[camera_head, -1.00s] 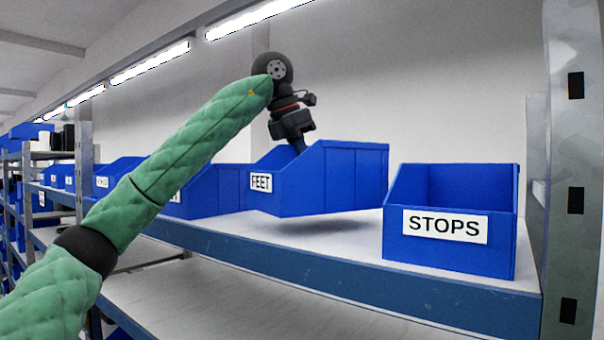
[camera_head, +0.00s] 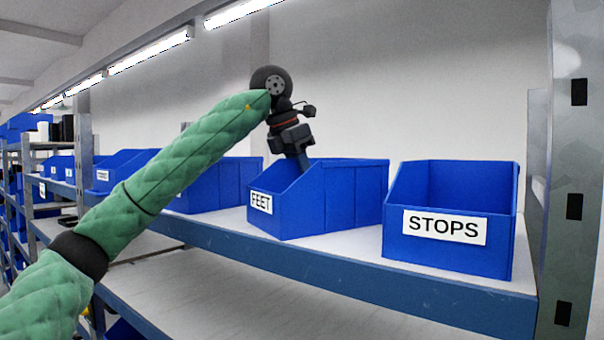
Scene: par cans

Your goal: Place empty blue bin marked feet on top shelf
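The blue bin marked FEET (camera_head: 325,200) is on the upper shelf (camera_head: 340,243), its labelled front toward the left. Its underside appears to touch the shelf surface. My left gripper (camera_head: 303,163) reaches down from above to the bin's upper edge, its fingertips partly hidden by the side wall. It appears shut on that wall. Most of the bin's inside is hidden from this view. My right gripper is not in view.
A blue bin marked STOPS (camera_head: 450,245) stands close on the right, with a narrow gap. Another blue bin (camera_head: 215,190) stands to the left, and more line the shelf beyond. A metal upright (camera_head: 575,150) closes the right end. A lower shelf (camera_head: 220,290) looks clear.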

